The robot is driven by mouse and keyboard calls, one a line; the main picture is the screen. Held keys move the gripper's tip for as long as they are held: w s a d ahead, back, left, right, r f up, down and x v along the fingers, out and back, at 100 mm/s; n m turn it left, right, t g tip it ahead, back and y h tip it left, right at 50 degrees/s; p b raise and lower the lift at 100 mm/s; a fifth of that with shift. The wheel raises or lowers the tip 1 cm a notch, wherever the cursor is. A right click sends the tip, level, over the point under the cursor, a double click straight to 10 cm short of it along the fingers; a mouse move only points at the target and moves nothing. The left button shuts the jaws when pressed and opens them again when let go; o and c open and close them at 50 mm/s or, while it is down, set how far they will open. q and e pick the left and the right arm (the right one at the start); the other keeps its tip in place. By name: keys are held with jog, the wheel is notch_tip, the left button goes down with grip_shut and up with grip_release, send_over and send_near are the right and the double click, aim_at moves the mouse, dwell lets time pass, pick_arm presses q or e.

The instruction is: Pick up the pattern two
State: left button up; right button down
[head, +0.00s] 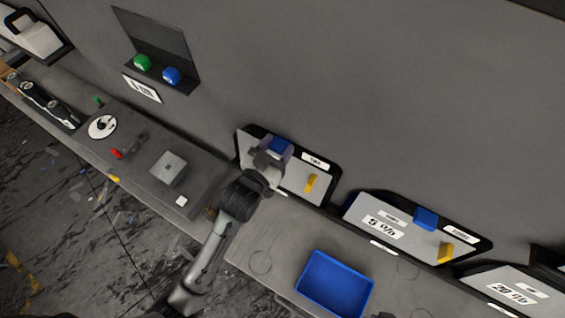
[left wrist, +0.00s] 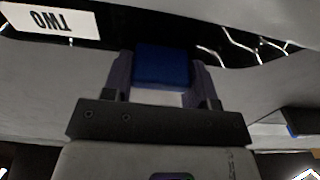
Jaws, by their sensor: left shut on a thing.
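The pattern two panel (head: 292,180) is a grey plate with a white label (head: 316,160) in a black holder against the wall. A blue block (head: 281,145) sits at its upper edge and a yellow block (head: 312,183) lower down. My left gripper (head: 271,152) is at the blue block and covers part of the panel. In the left wrist view its fingers are shut on the blue block (left wrist: 162,66), and an upside-down "TWO" label (left wrist: 48,20) shows at the upper left. My right gripper is in neither view.
A second panel (head: 400,232) marked "5 %" and a third (head: 510,290) marked "20 %" stand to the right. A blue tray (head: 312,268) lies on the bench in front. A dark wall shelf (head: 155,78) holds green and blue round items. The wall rises close behind the panels.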

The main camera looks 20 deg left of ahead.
aim_at(285, 120)
pick_arm(q)
jog(key=shift+c, duration=0.9)
jog(key=shift+r, duration=0.1)
jog(key=shift+s+r, duration=0.2)
jog(key=shift+r, duration=0.3)
notch_tip(285, 120, up, 6)
jog(key=shift+r+b, duration=0.1)
jog(key=shift+b, duration=0.25)
jog(key=s+a+p, duration=0.1)
jog(key=s+p, duration=0.2)
jog(key=s, duration=0.6)
jog(key=s+a+p, duration=0.2)
jog(key=s+p, duration=0.2)
jog(key=s, duration=0.6)
jog(key=shift+s+a+f, duration=0.15)
jog(key=shift+a+f, duration=0.05)
jog(key=shift+a, duration=0.05)
